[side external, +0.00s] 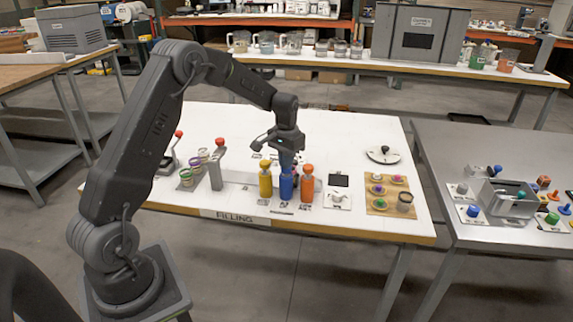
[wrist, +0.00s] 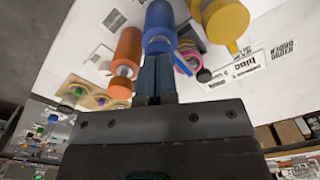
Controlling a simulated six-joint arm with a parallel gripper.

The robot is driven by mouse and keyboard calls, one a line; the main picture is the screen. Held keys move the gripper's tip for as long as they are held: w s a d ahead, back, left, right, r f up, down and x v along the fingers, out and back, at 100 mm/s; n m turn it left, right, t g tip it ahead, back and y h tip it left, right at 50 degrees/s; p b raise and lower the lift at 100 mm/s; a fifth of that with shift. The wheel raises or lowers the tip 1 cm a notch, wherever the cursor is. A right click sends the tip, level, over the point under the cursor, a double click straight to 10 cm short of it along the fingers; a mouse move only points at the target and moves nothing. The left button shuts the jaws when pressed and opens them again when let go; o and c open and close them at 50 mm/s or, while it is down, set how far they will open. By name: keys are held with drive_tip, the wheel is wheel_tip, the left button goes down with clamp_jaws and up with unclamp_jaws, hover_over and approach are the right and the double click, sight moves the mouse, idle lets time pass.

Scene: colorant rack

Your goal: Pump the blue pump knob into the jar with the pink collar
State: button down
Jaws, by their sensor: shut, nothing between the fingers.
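The blue pump bottle (side external: 286,188) stands upright on the white table between a yellow bottle (side external: 265,180) and an orange bottle (side external: 307,184). In the side view I cannot make out that jar clearly.
The yellow and orange bottles stand close on either side. A grey stand with a red knob (side external: 220,142) is at left.

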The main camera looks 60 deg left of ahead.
drive_tip(key=shift+f, duration=0.4)
drive_tip(key=shift+r, duration=1.75)
drive_tip(key=shift+r, duration=1.95)
